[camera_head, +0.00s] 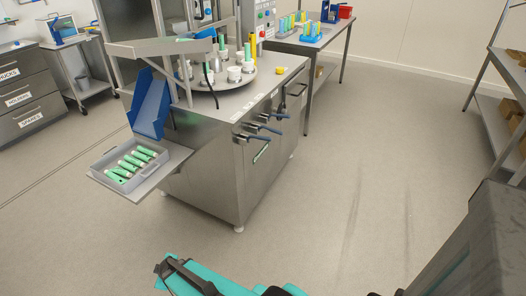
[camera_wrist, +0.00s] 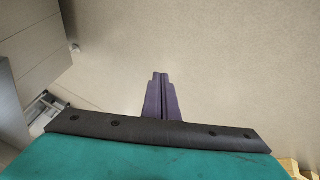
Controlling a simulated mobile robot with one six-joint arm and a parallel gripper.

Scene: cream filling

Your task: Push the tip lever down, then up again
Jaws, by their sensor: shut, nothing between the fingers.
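Several levers with dark blue handles (camera_head: 268,128) stick out from the front of the steel filling machine (camera_head: 205,170), near its top right edge. They are too small to tell which one is the tip lever. My gripper (camera_wrist: 160,78) shows in the wrist view with its dark purple fingers together and nothing between them. It points at bare floor, and no lever shows in that view. In the head view my teal arm is at the bottom, well in front of the machine and apart from the levers.
A grey tray (camera_head: 112,158) of green tubes sits on a shelf at the machine's left, below a blue chute (camera_head: 150,105). A round turntable (camera_head: 235,80) with white holders is on top. A side table (camera_head: 315,42) stands behind. Floor (camera_head: 330,190) in front is clear.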

